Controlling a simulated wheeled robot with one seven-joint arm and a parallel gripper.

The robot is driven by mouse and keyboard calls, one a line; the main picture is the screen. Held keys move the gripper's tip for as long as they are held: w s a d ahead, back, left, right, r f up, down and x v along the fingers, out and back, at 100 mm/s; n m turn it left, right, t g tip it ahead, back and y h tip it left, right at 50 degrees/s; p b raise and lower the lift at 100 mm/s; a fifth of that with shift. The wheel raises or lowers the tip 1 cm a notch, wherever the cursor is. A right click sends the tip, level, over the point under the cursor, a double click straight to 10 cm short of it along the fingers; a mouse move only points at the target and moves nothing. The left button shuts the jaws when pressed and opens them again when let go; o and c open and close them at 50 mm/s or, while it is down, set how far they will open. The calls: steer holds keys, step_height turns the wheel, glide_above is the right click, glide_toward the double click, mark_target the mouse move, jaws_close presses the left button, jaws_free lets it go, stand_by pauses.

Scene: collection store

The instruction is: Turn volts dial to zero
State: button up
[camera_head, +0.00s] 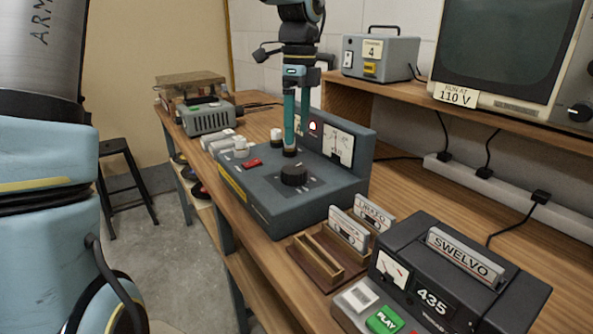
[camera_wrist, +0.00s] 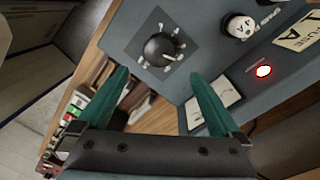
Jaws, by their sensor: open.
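The blue-grey bench supply (camera_head: 262,205) stands on the wooden bench. Its large black dial (camera_head: 294,174) sits on a dark scale plate on the sloping top. The same dial shows in the wrist view (camera_wrist: 160,48), ringed by white scale marks too small to read. My gripper (camera_head: 296,148) points down above the supply, behind the dial in the head view. In the wrist view my gripper (camera_wrist: 158,76) has its two teal fingers wide apart and nothing between them. The dial lies beyond the fingertips, apart from them.
The supply's upright panel carries a meter (camera_head: 339,146) and a lit red lamp (camera_wrist: 263,71). A V/A knob (camera_wrist: 240,27) sits near the dial. A wooden rack (camera_head: 313,262) and a dark tape unit (camera_head: 440,270) stand close in front. A shelf with a monitor (camera_head: 500,45) is behind.

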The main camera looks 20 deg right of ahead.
mark_target(296, 168)
steer(key=f, duration=0.9)
steer(key=shift+s+a+f+p, duration=0.1)
steer(key=shift+s+a+p, duration=0.15)
steer(key=shift+p, duration=0.1)
steer(key=c, duration=1.3)
